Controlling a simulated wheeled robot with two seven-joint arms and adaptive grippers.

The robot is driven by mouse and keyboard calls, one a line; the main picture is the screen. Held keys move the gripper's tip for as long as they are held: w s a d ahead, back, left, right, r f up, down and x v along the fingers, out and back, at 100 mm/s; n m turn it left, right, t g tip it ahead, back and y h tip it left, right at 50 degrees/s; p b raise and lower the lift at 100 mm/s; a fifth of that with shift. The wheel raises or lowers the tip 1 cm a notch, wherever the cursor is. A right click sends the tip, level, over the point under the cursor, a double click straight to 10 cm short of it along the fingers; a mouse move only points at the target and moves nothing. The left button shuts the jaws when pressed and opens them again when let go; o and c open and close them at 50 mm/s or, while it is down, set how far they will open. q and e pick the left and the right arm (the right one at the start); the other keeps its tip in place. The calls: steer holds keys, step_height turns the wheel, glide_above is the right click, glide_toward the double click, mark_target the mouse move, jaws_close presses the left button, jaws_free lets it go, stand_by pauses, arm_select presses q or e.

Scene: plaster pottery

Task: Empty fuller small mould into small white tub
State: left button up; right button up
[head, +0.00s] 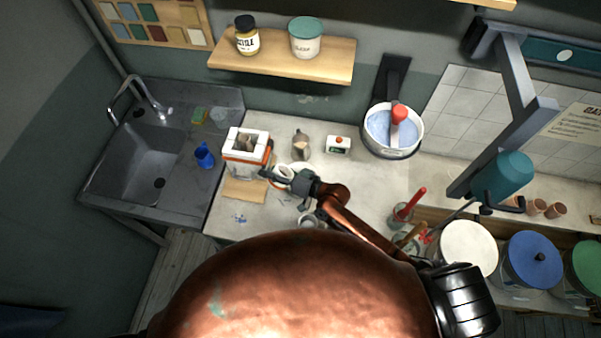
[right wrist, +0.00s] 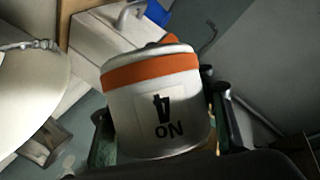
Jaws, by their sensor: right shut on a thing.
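My right gripper (head: 278,179) is over the counter, shut on a small pale round mould (head: 284,171) with an orange band. A large pale round surface (right wrist: 28,75) shows at the left of the wrist view. My left gripper is not in view.
A white block mould with an orange strap (head: 246,146) stands just left of the gripper. A jug (head: 301,146), a small white device (head: 338,145) and a blue-filled basin (head: 380,128) stand behind. A grey cup (head: 308,221) is in front. The sink (head: 145,155) is left.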

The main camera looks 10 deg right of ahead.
steer(key=shift+s+a+f+n+h+p, duration=0.25)
steer(key=shift+a+f+n+h+p, duration=0.45)
steer(key=shift+f, duration=0.8)
steer(key=shift+s+a+f+n+h+p, duration=0.2)
steer(key=shift+a+f+n+h+p, duration=0.5)
steer(key=shift+f, duration=0.85)
steer(key=shift+s+a+f+n+h+p, duration=0.25)
steer(key=shift+a+f+n+h+p, duration=0.15)
steer(key=shift+a+f+n+h, duration=0.85)
steer(key=shift+d+f+y, duration=0.25)
steer(key=shift+d+y, duration=0.1)
steer(key=shift+d, duration=0.2)
